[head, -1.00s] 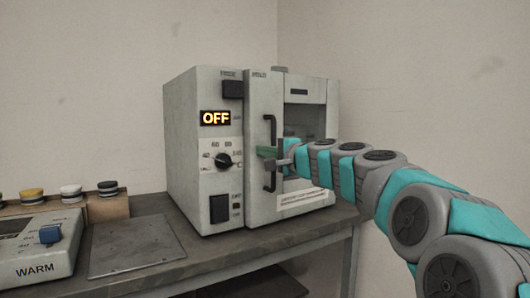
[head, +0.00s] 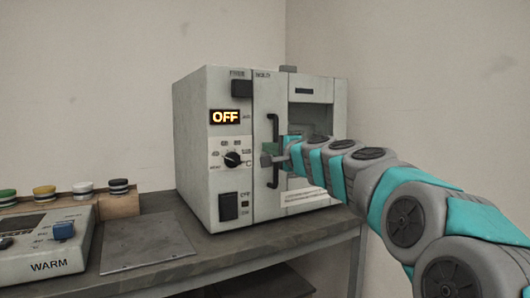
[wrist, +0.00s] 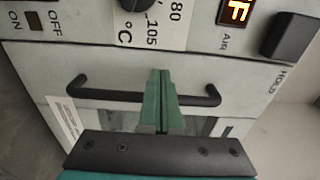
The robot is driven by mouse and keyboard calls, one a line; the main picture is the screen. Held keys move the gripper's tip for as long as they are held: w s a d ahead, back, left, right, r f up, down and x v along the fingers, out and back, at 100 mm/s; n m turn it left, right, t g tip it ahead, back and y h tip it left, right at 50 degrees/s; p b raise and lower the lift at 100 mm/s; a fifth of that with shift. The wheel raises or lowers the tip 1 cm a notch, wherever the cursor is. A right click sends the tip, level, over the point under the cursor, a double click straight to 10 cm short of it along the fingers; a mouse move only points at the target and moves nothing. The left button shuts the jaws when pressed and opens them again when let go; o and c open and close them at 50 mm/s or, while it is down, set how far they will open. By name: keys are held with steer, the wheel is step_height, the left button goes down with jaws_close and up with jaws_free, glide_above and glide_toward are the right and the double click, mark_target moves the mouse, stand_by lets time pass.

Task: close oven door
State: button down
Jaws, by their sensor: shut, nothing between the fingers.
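The oven (head: 208,165) is a pale grey box on the bench, with a lit OFF display. Its door (head: 268,95), with a dark window, looks flush or nearly flush with the control panel; a small gap cannot be ruled out. The black bar handle (head: 274,130) runs upright on the door and lies across the wrist view (wrist: 105,94). My gripper (head: 268,160) is at the door front by the handle. In the wrist view its green fingers (wrist: 160,78) are shut together with nothing between them and cross over the handle bar. Whether they touch the door is unclear.
A grey bench (head: 300,239) carries the oven. To the left are a flat metal plate (head: 147,240), a WARM control box (head: 40,250) and a wooden rack (head: 120,204) with several coloured caps. A wall stands close behind and to the right.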

steer(key=b+v, duration=0.1)
steer(key=v, duration=1.1)
steer(key=s+a+f+n+g+h, duration=0.15)
steer(key=s+f+n+g, duration=0.3)
steer(key=s+f, duration=0.65)
steer(key=s+a+f+n+g+h, duration=0.15)
steer(key=s+f+n+g, duration=0.45)
steer(key=f, duration=0.9)
steer(key=s+d+f+g+h, duration=0.2)
steer(key=s+d+f, duration=0.3)
steer(key=s, duration=0.4)
steer(key=s+d+f+g+h, duration=0.2)
steer(key=s+d+f, duration=0.4)
steer(key=s, duration=0.3)
steer(key=s+d+f+n+g+h, duration=0.1)
steer(key=s+d+f+g+h, duration=0.1)
steer(key=s+d+f, duration=0.3)
steer(key=s+f, duration=0.2)
steer(key=s, duration=0.2)
steer(key=shift+s+d+f+h, duration=0.2)
steer(key=shift+d+f+h, duration=0.1)
steer(key=shift+d, duration=0.05)
steer(key=shift+g, duration=0.25)
